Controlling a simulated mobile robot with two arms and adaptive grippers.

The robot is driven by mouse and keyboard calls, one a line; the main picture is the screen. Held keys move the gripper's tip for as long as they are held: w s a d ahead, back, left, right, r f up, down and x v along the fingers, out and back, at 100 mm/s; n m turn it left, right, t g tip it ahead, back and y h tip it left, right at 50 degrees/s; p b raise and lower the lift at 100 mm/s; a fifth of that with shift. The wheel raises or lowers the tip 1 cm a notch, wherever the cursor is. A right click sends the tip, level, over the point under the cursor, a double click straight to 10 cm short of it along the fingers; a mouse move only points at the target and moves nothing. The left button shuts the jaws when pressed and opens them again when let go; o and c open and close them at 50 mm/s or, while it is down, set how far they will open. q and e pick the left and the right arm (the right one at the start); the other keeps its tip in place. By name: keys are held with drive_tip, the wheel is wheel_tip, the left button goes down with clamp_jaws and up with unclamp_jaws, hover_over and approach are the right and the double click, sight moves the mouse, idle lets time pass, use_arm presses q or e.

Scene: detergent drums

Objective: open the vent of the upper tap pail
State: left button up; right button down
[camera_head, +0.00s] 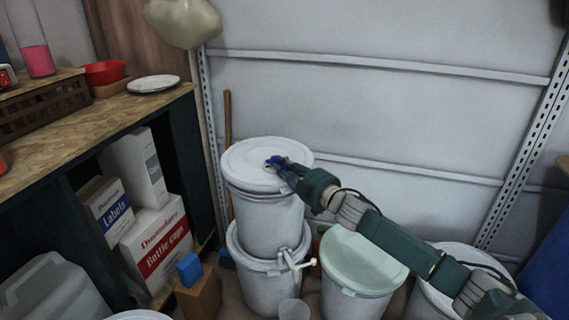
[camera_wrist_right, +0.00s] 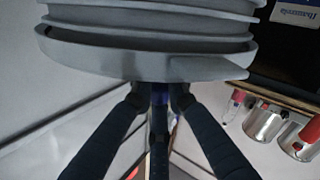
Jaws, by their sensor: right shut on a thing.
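The upper tap pail (camera_head: 268,220) is white, with a white lid (camera_head: 243,155), and stands upright on a lower white pail (camera_head: 255,283). In the right wrist view the pail's ribbed rim fills the top, and a small bluish part (camera_wrist_right: 160,97) shows between the dark fingers. My left gripper is not in view.
A pail with a pale green lid (camera_head: 362,258) stands right of the stack, beneath my right arm. A wooden workbench (camera_head: 95,112) with boxes under it is at the left. A broom handle (camera_head: 227,125) leans behind the stack against the grey wall.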

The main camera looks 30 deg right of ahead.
drive_tip(key=shift+a+r+m+h, duration=0.2)
drive_tip(key=shift+a+m+h, duration=0.25)
drive_tip(key=shift+m+h, duration=0.35)
drive_tip(key=shift+a+m+h+p, duration=0.15)
drive_tip(key=shift+m+h+p, duration=0.2)
drive_tip(key=shift+h, duration=0.65)
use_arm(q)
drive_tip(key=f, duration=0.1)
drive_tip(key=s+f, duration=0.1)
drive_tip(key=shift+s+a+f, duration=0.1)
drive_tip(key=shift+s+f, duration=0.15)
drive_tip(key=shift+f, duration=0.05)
use_arm(e)
drive_tip(key=shift+m+h, duration=0.45)
drive_tip(key=shift+h, duration=0.25)
drive_tip(key=c, duration=1.8)
unclamp_jaws()
drive_tip(key=shift+a+f, duration=0.1)
drive_tip(key=shift+c, duration=0.2)
drive_tip(key=shift+s+f, duration=0.1)
drive_tip(key=shift+s, duration=0.05)
drive_tip(key=s+a, duration=0.2)
drive_tip(key=s, duration=0.9)
drive_tip(key=shift+s, duration=0.25)
